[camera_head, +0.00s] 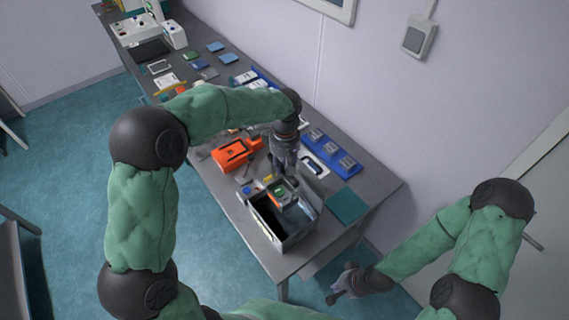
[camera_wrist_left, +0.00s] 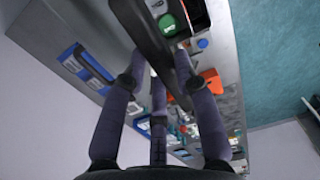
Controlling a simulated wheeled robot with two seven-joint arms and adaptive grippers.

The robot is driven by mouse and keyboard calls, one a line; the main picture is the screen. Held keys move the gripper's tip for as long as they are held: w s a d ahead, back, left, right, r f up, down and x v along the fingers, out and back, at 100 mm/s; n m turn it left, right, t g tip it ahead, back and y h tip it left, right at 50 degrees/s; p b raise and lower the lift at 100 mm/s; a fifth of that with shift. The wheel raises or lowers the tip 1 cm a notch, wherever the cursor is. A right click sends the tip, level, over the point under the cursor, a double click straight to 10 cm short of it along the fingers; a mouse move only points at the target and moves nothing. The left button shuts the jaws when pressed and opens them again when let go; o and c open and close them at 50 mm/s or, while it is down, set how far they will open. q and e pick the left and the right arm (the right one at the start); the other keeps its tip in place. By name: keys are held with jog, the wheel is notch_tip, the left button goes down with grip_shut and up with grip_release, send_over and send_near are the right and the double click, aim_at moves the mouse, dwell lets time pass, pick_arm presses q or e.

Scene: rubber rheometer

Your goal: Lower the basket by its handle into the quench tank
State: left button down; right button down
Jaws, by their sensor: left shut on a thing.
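The quench tank (camera_head: 291,237) looks like a grey open-topped box with a dark opening near the front end of the bench. A panel with a green button (camera_wrist_left: 168,24) sits at its back edge. My left gripper (camera_head: 284,170) points down just behind the tank. In the left wrist view its fingers (camera_wrist_left: 158,82) are closed on a long dark bar (camera_wrist_left: 150,38), which seems to be the basket's handle. I cannot make out the basket's body. My right gripper (camera_head: 338,290) hangs low beside the bench, away from the tank; its finger opening is unclear.
An orange case (camera_head: 232,155) lies left of my left gripper. A blue tray with grey blocks (camera_head: 334,152) lies along the wall side. A teal mat (camera_head: 347,206) lies right of the tank. Small items and machines fill the far bench.

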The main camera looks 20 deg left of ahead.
aim_at(284, 197)
pick_arm(q)
jog(key=shift+s+r, duration=0.1)
jog(key=shift+f+b, duration=0.25)
jog(key=shift+b, duration=0.1)
notch_tip(284, 197, down, 2)
jog(key=shift+b, duration=0.75)
jog(key=shift+f+b, duration=4.65)
jog(key=shift+f, duration=2.15)
jog(key=shift+f+b, duration=0.5)
jog(key=shift+f, duration=0.2)
jog(key=c, duration=0.9)
grip_release()
notch_tip(284, 197, up, 12)
